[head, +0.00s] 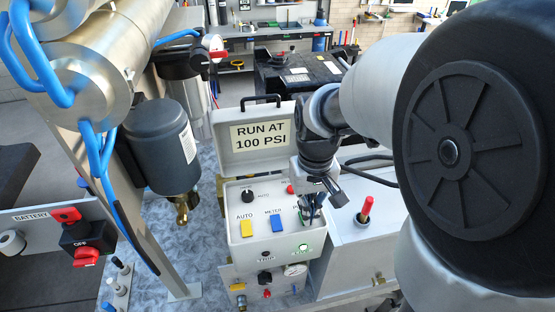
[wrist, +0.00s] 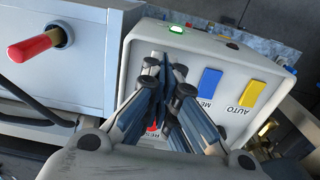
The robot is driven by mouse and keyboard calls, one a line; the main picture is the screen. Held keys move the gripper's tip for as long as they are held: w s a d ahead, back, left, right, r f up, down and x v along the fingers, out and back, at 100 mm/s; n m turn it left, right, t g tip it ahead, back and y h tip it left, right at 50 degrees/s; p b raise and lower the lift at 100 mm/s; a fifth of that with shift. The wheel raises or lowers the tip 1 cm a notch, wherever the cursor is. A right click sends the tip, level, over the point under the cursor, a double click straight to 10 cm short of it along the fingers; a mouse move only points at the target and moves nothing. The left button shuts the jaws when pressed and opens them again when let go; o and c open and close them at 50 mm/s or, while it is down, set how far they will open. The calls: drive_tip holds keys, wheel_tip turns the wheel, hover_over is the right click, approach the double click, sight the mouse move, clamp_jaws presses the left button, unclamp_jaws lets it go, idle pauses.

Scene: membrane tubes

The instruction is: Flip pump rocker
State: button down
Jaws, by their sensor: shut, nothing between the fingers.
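The light grey control box (head: 240,262) has a front panel with a yellow AUTO rocker (head: 246,228) and a blue METER rocker (head: 276,222). The blue rocker (wrist: 211,80) and yellow rocker (wrist: 252,92) also show in the wrist view. My gripper (head: 311,212) is over the panel's right part, right of the METER rocker.
The box's raised lid (head: 230,152) reads RUN AT 100 PSI. A red-handled lever (head: 366,208) rises from the grey housing at right. A dark canister (head: 160,140) hangs at left.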

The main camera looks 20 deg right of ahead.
drive_tip(key=shift+f+b, duration=0.65)
drive_tip(key=shift+f, duration=0.25)
drive_tip(key=shift+r, duration=0.1)
drive_tip(key=shift+r+p, duration=2.95)
drive_tip(key=shift+r, duration=0.5)
